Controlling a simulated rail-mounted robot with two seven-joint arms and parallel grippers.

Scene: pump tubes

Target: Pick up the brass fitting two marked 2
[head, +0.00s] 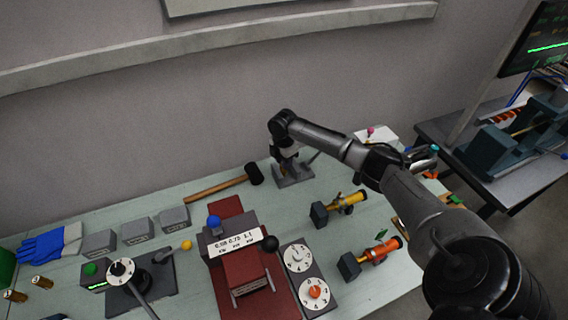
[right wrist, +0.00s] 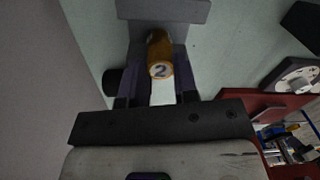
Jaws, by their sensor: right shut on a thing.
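The brass fitting two (right wrist: 160,54), a short brass cylinder with a "2" on its pale end, shows in the right wrist view. It lies between the two dark fingers of my right gripper (right wrist: 158,88), which is shut on it. A grey block (right wrist: 165,10) is just beyond the fitting; I cannot tell whether they touch. In the head view my right gripper (head: 288,160) points down at a grey stand (head: 294,174) at the back of the bench, and the fitting cannot be made out there. My left gripper is not in view.
A hammer (head: 222,187) lies left of the stand. A red press (head: 238,255), two dials (head: 303,275) and yellow and orange tools (head: 348,202) stand in front. Two other brass cylinders (head: 42,283) are at far left. The wall rises behind the bench.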

